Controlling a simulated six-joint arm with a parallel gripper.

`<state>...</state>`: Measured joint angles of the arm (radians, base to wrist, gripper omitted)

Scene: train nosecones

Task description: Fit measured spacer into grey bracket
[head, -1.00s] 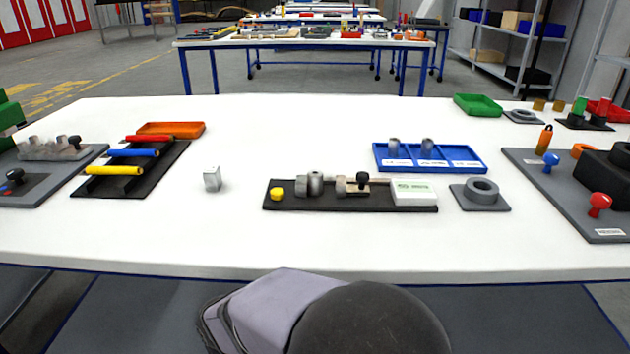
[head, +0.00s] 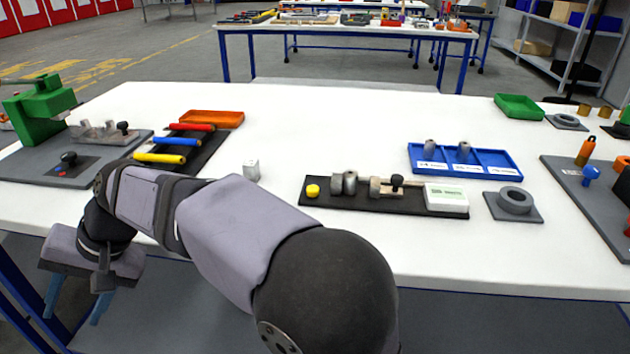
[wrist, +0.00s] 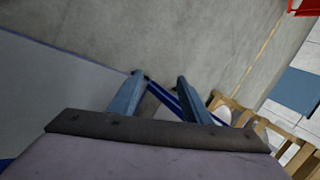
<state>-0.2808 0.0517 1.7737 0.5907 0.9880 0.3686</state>
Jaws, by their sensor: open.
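My gripper (head: 74,308) is open and empty, pointing down beyond the table's front left edge, well away from the parts; its two blue fingers also show in the wrist view (wrist: 160,77), over bare floor. Two grey cylindrical spacers, a left one (head: 430,149) and a right one (head: 463,152), stand in the blue tray (head: 505,173). A measuring device (head: 375,203) on a black board has grey cylindrical parts; I cannot tell whether one is a spacer. A grey bracket-like fixture (head: 97,133) sits on a grey plate at the left. A small light grey block (head: 251,170) stands mid-table.
A black rack (head: 205,153) with red, blue and yellow bars and an orange tray (head: 212,119) lie left of centre. A green press-like machine (head: 38,110) stands far left. A grey ring (head: 514,200) sits right of the device. The table's middle back is clear.

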